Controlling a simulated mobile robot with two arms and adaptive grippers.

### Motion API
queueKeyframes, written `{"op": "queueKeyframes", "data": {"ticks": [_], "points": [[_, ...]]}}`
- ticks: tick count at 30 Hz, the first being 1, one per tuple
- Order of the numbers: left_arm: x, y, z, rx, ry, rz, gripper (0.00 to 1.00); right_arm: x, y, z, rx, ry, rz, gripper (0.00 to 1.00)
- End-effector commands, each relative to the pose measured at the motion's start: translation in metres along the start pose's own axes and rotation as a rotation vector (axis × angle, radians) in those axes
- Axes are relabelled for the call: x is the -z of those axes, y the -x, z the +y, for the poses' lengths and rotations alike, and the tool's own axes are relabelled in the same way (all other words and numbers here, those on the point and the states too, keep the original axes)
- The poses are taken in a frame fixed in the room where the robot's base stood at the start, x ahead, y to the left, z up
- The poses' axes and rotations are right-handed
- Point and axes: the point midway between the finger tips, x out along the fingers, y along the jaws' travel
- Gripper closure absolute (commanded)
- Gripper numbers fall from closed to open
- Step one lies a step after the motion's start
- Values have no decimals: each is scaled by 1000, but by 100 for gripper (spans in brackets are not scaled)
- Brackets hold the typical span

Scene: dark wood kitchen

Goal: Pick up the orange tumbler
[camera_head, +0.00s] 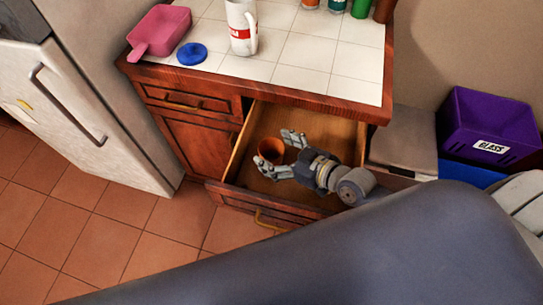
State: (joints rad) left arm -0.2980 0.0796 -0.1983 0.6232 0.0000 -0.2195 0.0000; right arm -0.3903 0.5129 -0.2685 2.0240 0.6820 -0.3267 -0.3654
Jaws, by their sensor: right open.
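The orange tumbler (271,150) stands in an open wooden drawer (335,135), toward the drawer's left side. Its dark round mouth faces up toward the camera. My right gripper (279,152) is open inside the drawer. One finger is on the near side of the tumbler and the other reaches to its far right side. The tumbler is at the opening between the fingers; whether they touch it I cannot tell. My left gripper does not show.
A white tiled counter (310,55) above the drawer holds a pink scoop-like container (160,30), a blue lid (192,54), a white mug (241,28) and several bottles. A fridge (80,100) stands left. A purple "GLASS" bin (487,125) stands right.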

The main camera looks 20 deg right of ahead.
Motion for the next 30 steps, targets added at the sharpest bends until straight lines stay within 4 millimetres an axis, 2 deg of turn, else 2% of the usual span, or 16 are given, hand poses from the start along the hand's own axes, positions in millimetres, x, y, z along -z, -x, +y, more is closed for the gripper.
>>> {"op": "queueKeyframes", "data": {"ticks": [4, 12, 18, 19, 27, 30], "points": [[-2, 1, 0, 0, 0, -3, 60, 0, -15, 0, -1, -1, 1, 19], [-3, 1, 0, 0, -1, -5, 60, 0, -18, 0, 0, 1, -1, 19], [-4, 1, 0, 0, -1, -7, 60, 0, -17, 0, 0, 0, -1, 64], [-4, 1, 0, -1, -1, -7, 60, -1, -17, 0, 0, 0, -1, 69], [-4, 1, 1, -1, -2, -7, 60, 0, -17, 0, 0, 0, -1, 69], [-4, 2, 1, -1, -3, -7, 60, 6, -15, 0, 1, 0, 0, 69]]}}
